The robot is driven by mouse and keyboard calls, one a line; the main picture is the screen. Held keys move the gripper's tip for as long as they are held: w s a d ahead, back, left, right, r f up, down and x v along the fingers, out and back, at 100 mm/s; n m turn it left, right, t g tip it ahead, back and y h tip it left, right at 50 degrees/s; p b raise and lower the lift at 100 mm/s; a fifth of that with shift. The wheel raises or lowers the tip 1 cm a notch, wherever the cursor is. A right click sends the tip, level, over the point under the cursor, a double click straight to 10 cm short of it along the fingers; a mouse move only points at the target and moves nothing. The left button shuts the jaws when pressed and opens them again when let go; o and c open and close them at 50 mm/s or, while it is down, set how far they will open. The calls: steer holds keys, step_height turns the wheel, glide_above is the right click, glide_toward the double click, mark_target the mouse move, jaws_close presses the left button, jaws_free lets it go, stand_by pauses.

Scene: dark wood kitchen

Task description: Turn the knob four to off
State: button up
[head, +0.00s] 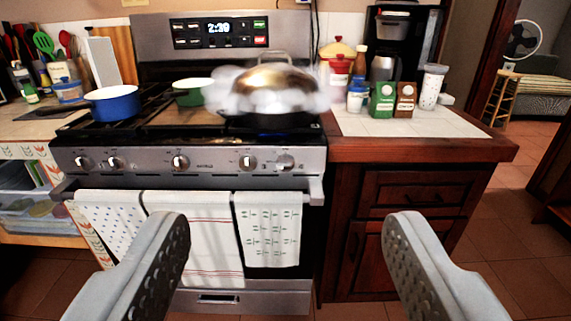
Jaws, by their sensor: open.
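The stove (210,178) stands ahead, with a row of several round silver knobs along its front panel. Counting from the left, the fourth knob (247,162) sits right of the middle, with the last knob (285,161) close on its right. The fourth knob's pointer looks roughly upright, while the last one looks turned sideways; both are small and hard to read. My gripper (288,228) is open and empty, its two grey fingers wide apart in the foreground. It is well short of the stove and touches nothing.
A lidded pan (272,84) wrapped in white steam sits on the right burners. A blue pot (113,103) and a green pot (192,92) are further left. Towels (268,229) hang from the oven handle. A wooden counter (420,150) adjoins on the right.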

steer(key=w+f, duration=0.4)
steer(key=w, duration=0.6)
glide_toward(285, 167)
steer(key=shift+t, duration=0.3)
steer(key=w, duration=0.9)
steer(key=shift+f, duration=0.25)
steer(key=c, duration=0.9)
